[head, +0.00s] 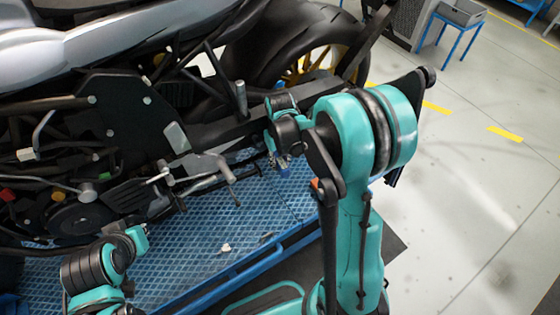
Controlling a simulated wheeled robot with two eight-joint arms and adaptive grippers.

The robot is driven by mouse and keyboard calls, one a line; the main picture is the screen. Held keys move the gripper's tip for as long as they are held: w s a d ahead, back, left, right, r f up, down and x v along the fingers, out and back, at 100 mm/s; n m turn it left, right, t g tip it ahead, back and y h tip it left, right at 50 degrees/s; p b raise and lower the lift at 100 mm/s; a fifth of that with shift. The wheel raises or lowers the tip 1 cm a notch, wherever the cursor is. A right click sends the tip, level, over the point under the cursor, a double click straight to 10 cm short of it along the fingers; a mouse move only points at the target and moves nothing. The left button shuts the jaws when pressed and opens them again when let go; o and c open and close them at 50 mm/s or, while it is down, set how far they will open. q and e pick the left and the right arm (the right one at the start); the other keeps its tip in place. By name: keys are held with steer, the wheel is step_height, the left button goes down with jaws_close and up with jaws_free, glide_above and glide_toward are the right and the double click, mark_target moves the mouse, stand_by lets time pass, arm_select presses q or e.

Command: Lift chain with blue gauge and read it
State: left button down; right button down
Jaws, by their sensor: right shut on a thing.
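The motorcycle (115,115) stands across the left and top of the head view, with its rear wheel (305,65) at the top middle. My right gripper (282,158) is just below the swingarm, small and partly hidden by my own arm. It is shut on the blue gauge (284,171), of which only a small blue part shows. The chain is too dark and too covered to make out, so I cannot tell whether the gauge touches it. My left arm shows at the lower left; its gripper is not in view.
The motorcycle is over a blue textured platform (190,262) with a raised front rail. A footpeg and lever (215,175) stick out left of my right gripper. Small pale pieces (226,248) lie on the platform. Grey floor (470,190) with yellow marks is clear at right.

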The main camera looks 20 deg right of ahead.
steer(key=shift+r+p, duration=0.95)
steer(key=shift+r, duration=0.55)
steer(key=shift+f, duration=0.2)
stand_by(0.5)
steer(key=shift+f+b, duration=1.65)
steer(key=shift+b, duration=0.05)
steer(key=s+d, duration=0.1)
steer(key=s, duration=0.7)
stand_by(0.4)
